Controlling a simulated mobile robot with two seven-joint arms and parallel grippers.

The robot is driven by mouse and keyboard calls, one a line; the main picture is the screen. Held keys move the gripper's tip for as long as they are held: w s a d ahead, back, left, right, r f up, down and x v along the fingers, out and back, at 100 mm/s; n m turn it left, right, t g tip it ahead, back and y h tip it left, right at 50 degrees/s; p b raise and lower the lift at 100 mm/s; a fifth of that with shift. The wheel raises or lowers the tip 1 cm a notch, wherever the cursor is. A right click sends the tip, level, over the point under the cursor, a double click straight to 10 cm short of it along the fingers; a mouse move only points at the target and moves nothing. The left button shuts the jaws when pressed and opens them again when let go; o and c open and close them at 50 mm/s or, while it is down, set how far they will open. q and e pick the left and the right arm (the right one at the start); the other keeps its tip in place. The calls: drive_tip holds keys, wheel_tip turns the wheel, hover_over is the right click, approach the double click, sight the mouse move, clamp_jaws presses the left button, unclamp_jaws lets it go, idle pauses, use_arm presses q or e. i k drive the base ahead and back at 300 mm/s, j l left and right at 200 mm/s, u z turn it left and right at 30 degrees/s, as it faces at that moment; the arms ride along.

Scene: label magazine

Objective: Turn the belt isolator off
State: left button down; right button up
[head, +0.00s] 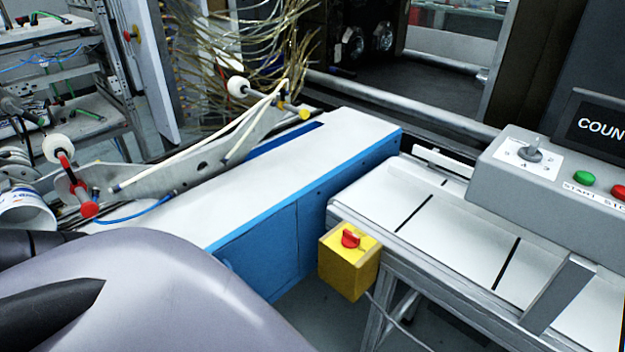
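The belt isolator is a yellow box (347,272) with a red rotary knob (351,239) on its top face. It is fixed at the near left corner of the white conveyor table. A grey cable leaves its lower right side. The markings around the knob are too small to read, so I cannot tell its position. Neither of my grippers shows in the head view. A large grey rounded part of my own body fills the lower left and covers what lies behind it.
A blue and white machine bench (270,180) stands left of the isolator. The white conveyor (450,235) runs right, with a grey control box (560,180) carrying a selector, green and red buttons above it. Open floor shows below the isolator.

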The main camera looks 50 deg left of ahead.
sight(350, 240)
drive_tip(key=u, duration=1.05)
drive_tip(key=k+j+z, duration=0.15)
drive_tip(key=j+z, duration=0.15)
drive_tip(key=z, duration=0.2)
